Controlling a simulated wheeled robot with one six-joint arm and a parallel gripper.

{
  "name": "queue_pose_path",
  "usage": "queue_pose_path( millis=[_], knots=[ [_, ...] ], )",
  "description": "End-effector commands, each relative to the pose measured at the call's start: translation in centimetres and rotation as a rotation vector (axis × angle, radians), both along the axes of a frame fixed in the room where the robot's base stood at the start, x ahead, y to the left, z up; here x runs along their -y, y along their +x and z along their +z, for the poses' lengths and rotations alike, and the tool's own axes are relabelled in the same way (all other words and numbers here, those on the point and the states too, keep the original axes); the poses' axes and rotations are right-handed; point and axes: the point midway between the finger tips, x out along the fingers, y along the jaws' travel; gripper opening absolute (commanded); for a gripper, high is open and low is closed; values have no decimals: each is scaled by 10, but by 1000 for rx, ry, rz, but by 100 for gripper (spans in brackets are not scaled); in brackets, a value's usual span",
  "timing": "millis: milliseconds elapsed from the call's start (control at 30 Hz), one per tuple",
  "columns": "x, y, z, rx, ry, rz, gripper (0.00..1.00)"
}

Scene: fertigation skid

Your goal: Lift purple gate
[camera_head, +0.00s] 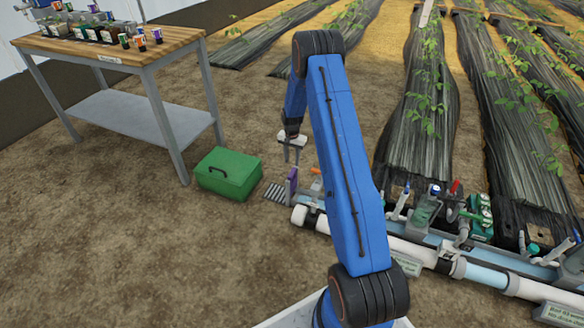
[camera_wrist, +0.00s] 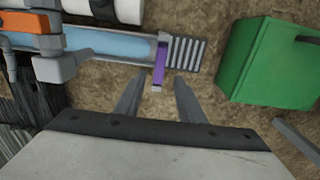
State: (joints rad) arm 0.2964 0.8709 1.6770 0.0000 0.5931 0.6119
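The purple gate (camera_head: 291,183) is a thin upright plate at the left end of the blue channel, beside a grey slotted grate. In the wrist view the purple gate (camera_wrist: 159,66) shows as a narrow strip between the blue channel (camera_wrist: 110,43) and the grate (camera_wrist: 186,53). My gripper (camera_head: 291,160) points down above the gate. I cannot tell the height gap between fingers and gate.
A green box (camera_head: 228,173) stands on the soil left of the grate. White pipes (camera_head: 410,250) and fittings with valves run to the right. A wooden-topped table (camera_head: 110,46) with small cups stands at back left. Bare soil lies in front.

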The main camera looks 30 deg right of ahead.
Motion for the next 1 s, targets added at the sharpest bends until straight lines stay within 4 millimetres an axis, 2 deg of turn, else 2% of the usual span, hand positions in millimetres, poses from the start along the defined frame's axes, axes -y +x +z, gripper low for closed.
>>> queue_pose_path(
  millis=[33, 300, 500, 700, 1000],
  knots=[
    [0, 0, 12, 2, -1, 0, 36],
    [0, 0, 63, 1, 0, 0, 36],
    [0, 0, 88, 0, 0, 0, 36],
    [0, 0, 97, 0, 0, 0, 36],
    [0, 0, 97, -1, 1, 0, 36]
  ],
)
